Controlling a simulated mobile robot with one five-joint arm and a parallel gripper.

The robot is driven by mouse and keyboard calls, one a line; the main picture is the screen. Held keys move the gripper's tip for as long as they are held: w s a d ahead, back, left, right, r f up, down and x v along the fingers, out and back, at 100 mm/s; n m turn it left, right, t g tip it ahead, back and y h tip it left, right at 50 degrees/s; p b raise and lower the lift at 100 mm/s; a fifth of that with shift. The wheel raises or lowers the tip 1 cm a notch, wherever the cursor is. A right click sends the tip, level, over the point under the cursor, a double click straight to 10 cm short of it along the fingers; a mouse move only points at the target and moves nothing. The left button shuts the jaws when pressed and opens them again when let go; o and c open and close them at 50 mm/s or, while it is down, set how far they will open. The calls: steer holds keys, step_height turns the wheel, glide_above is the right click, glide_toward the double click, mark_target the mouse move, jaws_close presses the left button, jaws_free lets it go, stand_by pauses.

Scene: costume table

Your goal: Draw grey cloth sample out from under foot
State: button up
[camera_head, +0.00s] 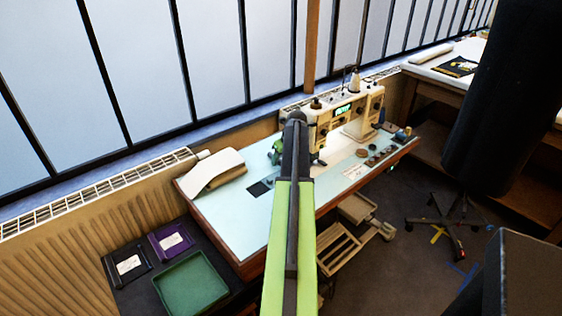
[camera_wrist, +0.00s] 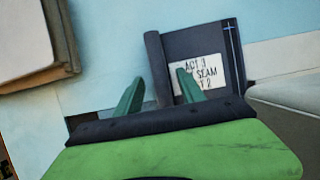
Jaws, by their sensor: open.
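The grey cloth sample (camera_wrist: 205,42) is dark and carries a white label with black lettering, partly legible as "ACT" and "SEAM". It lies flat on the pale blue table, with a raised or rolled left edge (camera_wrist: 154,58). My gripper (camera_wrist: 157,86) is open, its two green fingers apart near that edge; the right fingertip overlaps the label in view. I cannot tell whether the fingers touch the cloth. In the head view my gripper (camera_head: 277,152) is beside the sewing machine (camera_head: 343,112).
A cream folded item (camera_head: 214,172) lies on the table's left. A dark square (camera_head: 261,187) is on the tabletop. A green tray (camera_head: 186,284) and dark labelled folders (camera_head: 170,240) sit lower left.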

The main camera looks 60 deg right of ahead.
steer(key=shift+r, duration=0.1)
jaws_close()
stand_by(0.3)
steer(key=shift+w+a, duration=0.35)
steer(key=shift+a, duration=0.75)
steer(key=shift+w+a, duration=0.4)
steer(key=shift+a, duration=0.7)
steer(key=shift+w+a, duration=0.35)
steer(key=shift+a, duration=0.75)
jaws_free()
